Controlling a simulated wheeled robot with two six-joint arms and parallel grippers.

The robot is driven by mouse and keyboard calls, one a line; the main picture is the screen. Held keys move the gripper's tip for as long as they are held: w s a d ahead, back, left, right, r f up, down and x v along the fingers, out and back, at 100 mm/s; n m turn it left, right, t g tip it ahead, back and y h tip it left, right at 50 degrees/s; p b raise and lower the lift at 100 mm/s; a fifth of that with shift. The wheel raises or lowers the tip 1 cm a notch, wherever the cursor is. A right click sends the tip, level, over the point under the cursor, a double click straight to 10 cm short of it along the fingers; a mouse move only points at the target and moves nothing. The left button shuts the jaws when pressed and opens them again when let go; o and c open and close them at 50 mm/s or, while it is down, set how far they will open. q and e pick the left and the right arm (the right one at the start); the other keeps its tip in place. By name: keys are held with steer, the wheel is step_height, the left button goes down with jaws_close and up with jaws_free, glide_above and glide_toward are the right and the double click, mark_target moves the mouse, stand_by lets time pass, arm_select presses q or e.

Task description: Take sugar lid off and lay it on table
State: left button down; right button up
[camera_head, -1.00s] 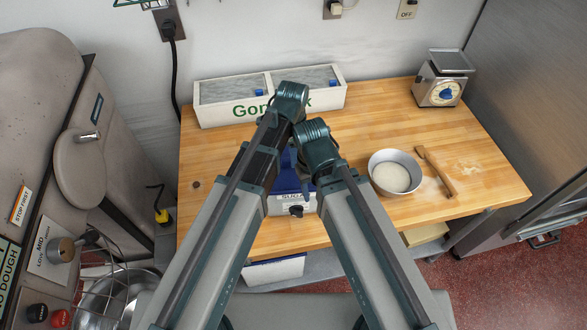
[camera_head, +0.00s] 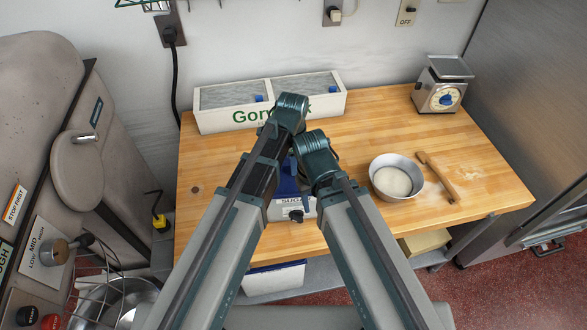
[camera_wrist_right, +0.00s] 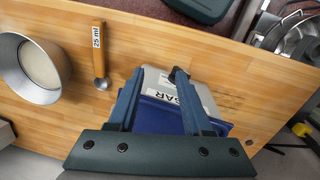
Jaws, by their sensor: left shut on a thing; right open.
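The sugar bin (camera_head: 292,207) stands near the table's front edge in the head view, largely covered by my arms. It is pale with a SUGAR label, which also shows in the right wrist view (camera_wrist_right: 170,92). Its blue lid (camera_wrist_right: 160,120) shows behind my right fingers in the right wrist view. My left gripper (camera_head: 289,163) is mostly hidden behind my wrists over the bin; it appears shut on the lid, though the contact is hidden. My right gripper (camera_wrist_right: 159,73) is open, its two fingers spread over the bin's label side.
A metal bowl of white powder (camera_head: 397,177) and a wooden scoop (camera_head: 437,177) lie to the right. A scale (camera_head: 442,92) stands at the back right, a long two-part white box (camera_head: 225,118) at the back.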

arm_select(q)
steer(key=shift+s+f+p, duration=0.25)
steer(key=shift+s+p, duration=0.1)
steer(key=shift+p, duration=0.15)
arm_select(e)
steer(key=shift+w+f, duration=0.15)
steer(key=shift+w, duration=0.1)
arm_select(q)
steer(key=shift+w+r+p, duration=0.4)
steer(key=shift+w+p, duration=0.05)
steer(key=shift+p, duration=0.15)
steer(key=shift+r+p, duration=0.3)
steer(key=shift+r, duration=0.05)
steer(key=shift+w+r+p, duration=0.2)
steer(key=shift+r+p, duration=1.1)
steer(key=shift+p, duration=0.05)
arm_select(e)
steer(key=r, duration=0.4)
steer(key=shift+w, duration=0.3)
arm_select(q)
steer(key=shift+f, duration=0.1)
arm_select(e)
steer(key=shift+s, duration=0.1)
